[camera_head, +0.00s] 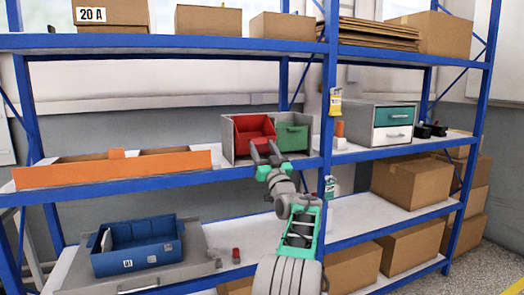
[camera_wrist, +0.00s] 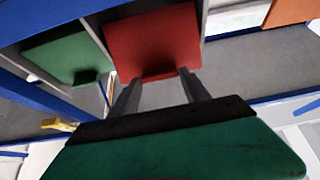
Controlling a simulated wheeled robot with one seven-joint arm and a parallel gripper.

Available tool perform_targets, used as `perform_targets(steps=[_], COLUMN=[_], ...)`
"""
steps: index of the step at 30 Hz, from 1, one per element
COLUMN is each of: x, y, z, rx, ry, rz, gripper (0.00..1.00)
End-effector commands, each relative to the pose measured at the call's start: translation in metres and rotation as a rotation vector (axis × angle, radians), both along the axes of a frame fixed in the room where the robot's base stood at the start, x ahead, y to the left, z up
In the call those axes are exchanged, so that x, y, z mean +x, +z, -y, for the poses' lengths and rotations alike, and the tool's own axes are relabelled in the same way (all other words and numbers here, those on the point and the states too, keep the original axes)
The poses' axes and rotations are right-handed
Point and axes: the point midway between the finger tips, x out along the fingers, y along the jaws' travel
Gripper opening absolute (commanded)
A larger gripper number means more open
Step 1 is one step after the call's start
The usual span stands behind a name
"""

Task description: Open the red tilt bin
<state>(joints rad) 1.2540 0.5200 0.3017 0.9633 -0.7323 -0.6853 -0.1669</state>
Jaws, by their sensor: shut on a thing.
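The red tilt bin (camera_head: 254,128) sits in the left half of a grey two-bay housing on the middle shelf. It leans out at the top, and part of its inside shows. It is also in the wrist view (camera_wrist: 152,38), upside down. My gripper (camera_head: 264,147) is at the front of the red bin. In the wrist view my gripper's two fingers (camera_wrist: 155,82) reach its front edge.
A green bin (camera_head: 292,136) fills the right bay beside the red one. A blue upright (camera_head: 328,100) stands close on the right. An orange-fronted tray (camera_head: 115,170) lies left on the same shelf. A blue bin (camera_head: 137,246) is on the shelf below.

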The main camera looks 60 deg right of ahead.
Motion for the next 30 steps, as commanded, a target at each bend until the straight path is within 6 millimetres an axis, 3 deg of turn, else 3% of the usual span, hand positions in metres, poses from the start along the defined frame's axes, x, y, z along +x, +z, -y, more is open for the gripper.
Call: perform_targets(steps=[1, 8, 9, 15, 25, 30], x=[0.000, 0.001, 0.001, 0.001, -0.002, -0.022], y=[-0.008, -0.009, -0.010, -0.006, -0.005, -0.021], z=[0.002, 0.003, 0.003, 0.001, 0.000, -0.014], rx=[0.013, 0.015, 0.015, 0.009, 0.006, 0.008], ry=[-0.001, -0.001, -0.001, 0.000, 0.000, -0.002], rz=[-0.007, -0.008, -0.008, -0.006, -0.003, -0.003], gripper=[0.00, 0.00, 0.57, 0.73, 0.76, 0.76])
